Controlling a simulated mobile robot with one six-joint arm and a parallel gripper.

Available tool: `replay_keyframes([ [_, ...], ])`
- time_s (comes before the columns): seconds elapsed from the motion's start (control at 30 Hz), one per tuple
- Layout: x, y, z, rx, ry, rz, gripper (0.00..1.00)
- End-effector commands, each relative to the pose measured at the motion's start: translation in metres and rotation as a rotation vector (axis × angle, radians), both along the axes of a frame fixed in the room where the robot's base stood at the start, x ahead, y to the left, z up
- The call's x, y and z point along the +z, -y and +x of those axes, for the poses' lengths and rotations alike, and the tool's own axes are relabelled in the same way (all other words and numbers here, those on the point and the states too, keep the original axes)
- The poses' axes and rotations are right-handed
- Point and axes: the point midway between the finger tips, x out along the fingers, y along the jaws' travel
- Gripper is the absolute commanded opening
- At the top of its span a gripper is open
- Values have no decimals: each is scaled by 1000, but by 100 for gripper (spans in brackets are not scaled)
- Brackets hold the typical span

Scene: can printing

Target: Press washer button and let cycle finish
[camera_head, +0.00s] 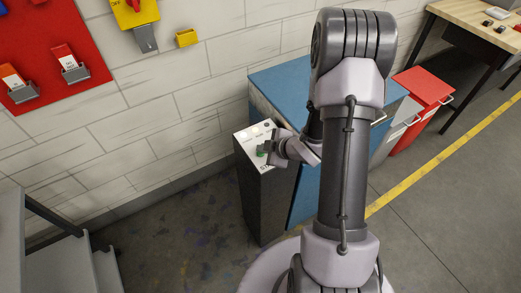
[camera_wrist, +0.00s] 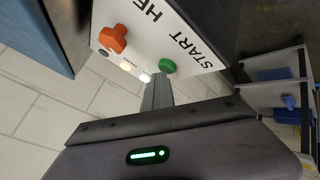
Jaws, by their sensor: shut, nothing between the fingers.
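A dark pedestal (camera_head: 263,203) stands by the wall, with a white sloped control panel (camera_head: 245,141) on top. In the wrist view the panel (camera_wrist: 203,22) reads "START HE…" and carries a green button (camera_wrist: 168,65), an orange-red knob (camera_wrist: 113,38) and small pale lights (camera_wrist: 144,77). The green button (camera_head: 261,152) also shows in the head view, partly hidden by my gripper (camera_head: 268,147). My gripper (camera_wrist: 158,82) is shut and empty, its tips right beside the green button. I cannot tell whether they touch it. No washer can be clearly identified.
A blue-topped cabinet (camera_head: 275,80) stands directly behind the pedestal, partly hidden by my arm. A red drawer unit (camera_head: 425,88) and a wooden bench (camera_head: 480,14) are at the right. Grey steps (camera_head: 55,262) are at the left. The floor between steps and pedestal is clear.

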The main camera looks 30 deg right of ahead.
Motion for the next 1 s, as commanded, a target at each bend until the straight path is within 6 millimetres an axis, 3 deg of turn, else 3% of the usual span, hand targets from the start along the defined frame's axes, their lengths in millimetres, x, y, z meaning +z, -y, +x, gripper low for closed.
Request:
replay_keyframes([
  [0.23,3,0,0,-1,-2,0,0],
  [0.6,25,0,0,-1,-2,0,0],
  [1.0,29,0,0,0,0,0,0],
])
